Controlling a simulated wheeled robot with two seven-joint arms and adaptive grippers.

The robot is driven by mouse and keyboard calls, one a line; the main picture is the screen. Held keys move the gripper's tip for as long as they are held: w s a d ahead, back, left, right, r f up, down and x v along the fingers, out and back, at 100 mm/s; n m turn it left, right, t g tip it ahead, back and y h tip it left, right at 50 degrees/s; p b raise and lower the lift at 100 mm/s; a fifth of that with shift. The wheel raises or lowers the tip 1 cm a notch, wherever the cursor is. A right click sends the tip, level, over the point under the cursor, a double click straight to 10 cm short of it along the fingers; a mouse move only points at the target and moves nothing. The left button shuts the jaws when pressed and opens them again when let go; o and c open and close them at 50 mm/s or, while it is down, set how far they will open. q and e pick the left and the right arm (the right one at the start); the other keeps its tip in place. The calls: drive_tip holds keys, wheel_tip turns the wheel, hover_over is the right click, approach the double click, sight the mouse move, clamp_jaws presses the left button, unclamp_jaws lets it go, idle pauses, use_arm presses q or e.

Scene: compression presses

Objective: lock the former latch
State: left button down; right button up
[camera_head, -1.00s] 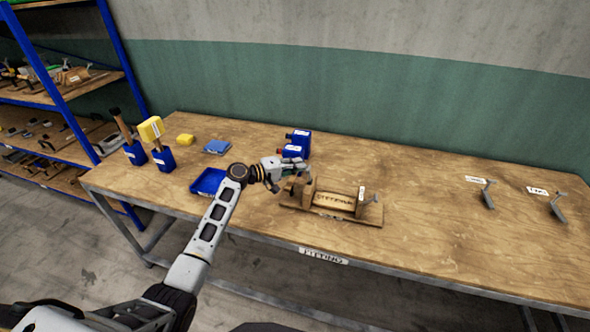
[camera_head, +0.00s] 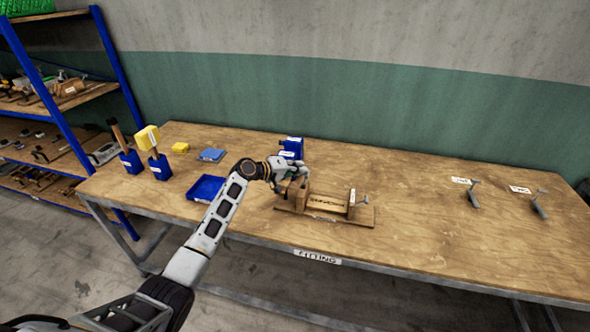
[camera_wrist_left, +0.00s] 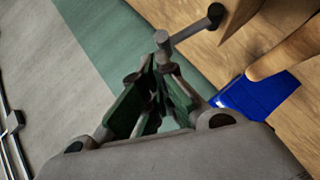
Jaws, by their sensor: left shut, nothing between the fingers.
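The former is a wooden fixture (camera_head: 340,218) with a flat base, two upright end blocks and a lettered piece between them. It sits on the bench right of my left gripper (camera_head: 300,183). A small metal handle (camera_head: 353,196) shows at its right end. My left gripper is at the former's left end block and hides part of it. In the left wrist view the dark green fingers (camera_wrist_left: 158,72) are shut and empty. A grey metal bar handle with a round knob (camera_wrist_left: 190,33) shows just beyond the fingertips; whether they touch it I cannot tell. My right gripper is out of view.
A blue tray (camera_head: 205,188) lies left of the former, and a blue box (camera_head: 292,147) stands behind my gripper. Blue holders (camera_head: 160,168) stand at the left. Two metal clamps (camera_head: 474,194) lie at the right. The bench between former and clamps is clear.

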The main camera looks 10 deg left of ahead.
use_arm(q)
drive_tip(key=shift+d, duration=1.3)
drive_tip(key=shift+r, duration=0.25)
idle(0.6)
drive_tip(key=shift+r+p, duration=0.6)
drive_tip(key=shift+p, duration=0.15)
drive_tip(key=shift+r, duration=0.15)
